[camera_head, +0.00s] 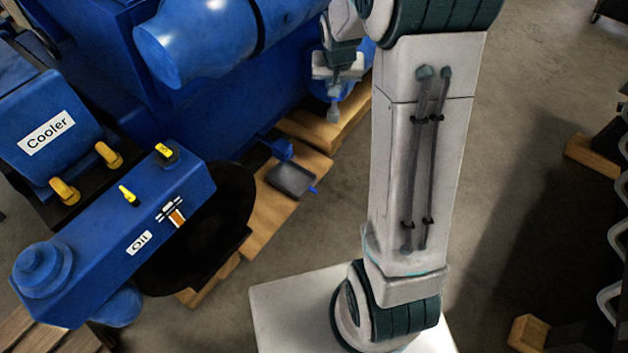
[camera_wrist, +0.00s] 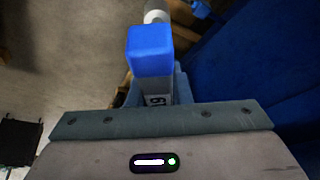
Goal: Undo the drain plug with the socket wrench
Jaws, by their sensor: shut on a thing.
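My gripper (camera_head: 337,72) is at the upper middle of the head view, beside the blue engine. It is shut on the socket wrench. In the wrist view the wrench (camera_wrist: 150,50) shows as a blue block with a pale round part beyond it. A label that looks like "19" shows low between the fingers. In the head view a short grey piece (camera_head: 333,112) sticks down below the fingers and seems to be part of the wrench. I cannot make out the drain plug, or whether the wrench touches it.
The blue engine (camera_head: 110,60) stands on wooden beams. A blue oil unit (camera_head: 120,235) and a cooler (camera_head: 50,125) are at left. A small grey tray (camera_head: 291,180) lies on the wood below a blue fitting (camera_head: 283,150).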

